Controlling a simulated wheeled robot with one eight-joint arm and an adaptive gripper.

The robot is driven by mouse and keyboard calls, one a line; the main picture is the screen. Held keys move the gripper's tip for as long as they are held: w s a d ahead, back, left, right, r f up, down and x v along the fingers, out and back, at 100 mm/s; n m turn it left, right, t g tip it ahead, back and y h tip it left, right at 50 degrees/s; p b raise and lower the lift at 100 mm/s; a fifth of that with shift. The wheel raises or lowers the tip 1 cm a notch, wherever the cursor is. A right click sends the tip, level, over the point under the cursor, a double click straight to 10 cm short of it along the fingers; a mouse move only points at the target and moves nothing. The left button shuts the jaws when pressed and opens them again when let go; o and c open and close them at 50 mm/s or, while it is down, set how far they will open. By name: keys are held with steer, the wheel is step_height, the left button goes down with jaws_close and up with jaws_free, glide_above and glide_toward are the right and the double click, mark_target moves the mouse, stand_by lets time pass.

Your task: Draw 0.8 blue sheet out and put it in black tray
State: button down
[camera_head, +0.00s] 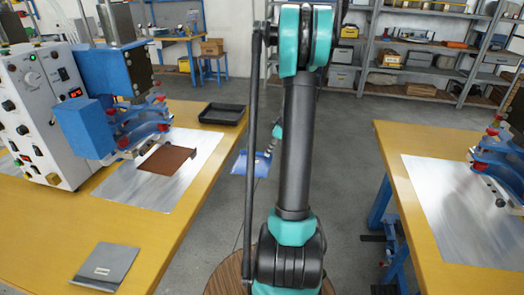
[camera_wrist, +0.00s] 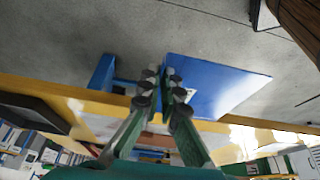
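The blue sheet (camera_head: 251,163) hangs in the air over the floor, just right of the left table's edge. My gripper (camera_head: 270,152) is shut on its edge; the arm partly hides the fingers. In the wrist view the blue sheet (camera_wrist: 218,84) spreads to the right from the fingertips of my gripper (camera_wrist: 164,85). The black tray (camera_head: 222,114) stands on the far right corner of the left table, and no sheet shows in it. In the wrist view the dark tray (camera_wrist: 32,113) is at the left.
A blue welding machine (camera_head: 92,128) stands on the left yellow table (camera_head: 190,252). A brown sheet (camera_head: 168,160) lies on the metal plate (camera_head: 122,188) there. A grey labelled sheet (camera_head: 103,267) lies nearer. Another yellow table (camera_head: 408,142) is at right.

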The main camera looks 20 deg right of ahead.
steer(key=s+d, duration=0.3)
steer(key=d, duration=0.2)
steer(key=shift+s+d, duration=0.15)
steer(key=shift+s, duration=0.15)
steer(key=shift+w, duration=0.15)
